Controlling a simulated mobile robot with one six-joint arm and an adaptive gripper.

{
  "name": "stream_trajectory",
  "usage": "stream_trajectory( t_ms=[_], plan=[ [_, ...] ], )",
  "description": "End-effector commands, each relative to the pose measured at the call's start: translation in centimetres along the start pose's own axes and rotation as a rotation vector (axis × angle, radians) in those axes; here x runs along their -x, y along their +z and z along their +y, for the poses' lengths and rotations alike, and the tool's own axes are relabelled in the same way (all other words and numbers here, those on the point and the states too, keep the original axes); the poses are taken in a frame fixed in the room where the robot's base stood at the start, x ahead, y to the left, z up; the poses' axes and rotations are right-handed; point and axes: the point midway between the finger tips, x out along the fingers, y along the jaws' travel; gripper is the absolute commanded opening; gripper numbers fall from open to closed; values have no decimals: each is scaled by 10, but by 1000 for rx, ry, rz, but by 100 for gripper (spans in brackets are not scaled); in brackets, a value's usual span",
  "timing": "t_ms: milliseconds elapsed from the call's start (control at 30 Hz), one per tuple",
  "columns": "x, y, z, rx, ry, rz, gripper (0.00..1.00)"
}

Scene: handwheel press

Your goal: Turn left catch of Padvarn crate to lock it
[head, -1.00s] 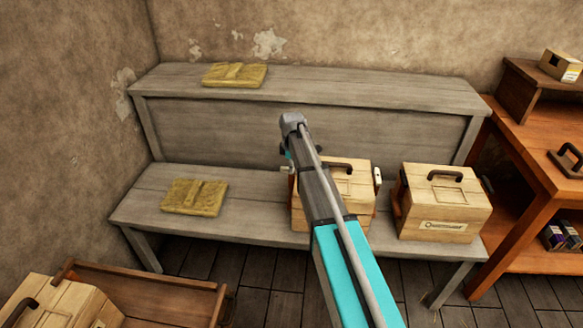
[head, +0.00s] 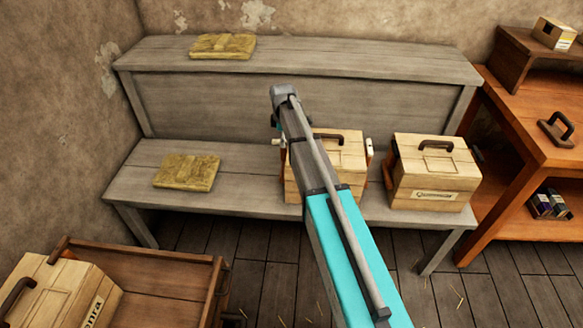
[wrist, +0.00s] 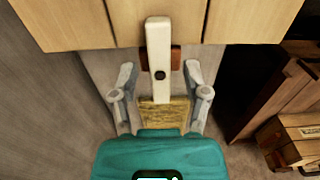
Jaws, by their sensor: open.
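A pale wooden crate (head: 345,160) with a dark handle stands on the grey bench, partly hidden by my arm; its label cannot be seen. A white catch end (head: 276,141) shows at its left side and another white catch (head: 369,148) at its right. In the wrist view the white catch lever (wrist: 158,40) has a dark pivot and lies lengthwise along the picture, over a brown block (wrist: 175,60) by the crate side. My gripper (wrist: 160,78) is open, one finger on each side of the lever's lower part, with visible gaps. In the head view my arm hides most of it.
Another crate (head: 435,178) stands close to the right on the bench (head: 240,190). A yellowish parcel (head: 187,172) lies on the bench to the left. A crate (head: 60,290) in a brown tray (head: 145,265) is at lower left. An orange-brown table (head: 520,125) stands right.

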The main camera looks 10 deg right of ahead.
Motion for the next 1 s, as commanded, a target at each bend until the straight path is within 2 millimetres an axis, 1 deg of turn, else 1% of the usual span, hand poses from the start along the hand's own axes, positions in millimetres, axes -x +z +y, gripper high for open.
stream_trajectory(
  t_ms=[167, 367, 1000],
  plan=[
    [0, 0, 0, -36, 0, 0, 60],
    [0, 0, 0, -126, 0, 0, 60],
    [0, 0, 0, -549, 0, 0, 60]
  ],
)
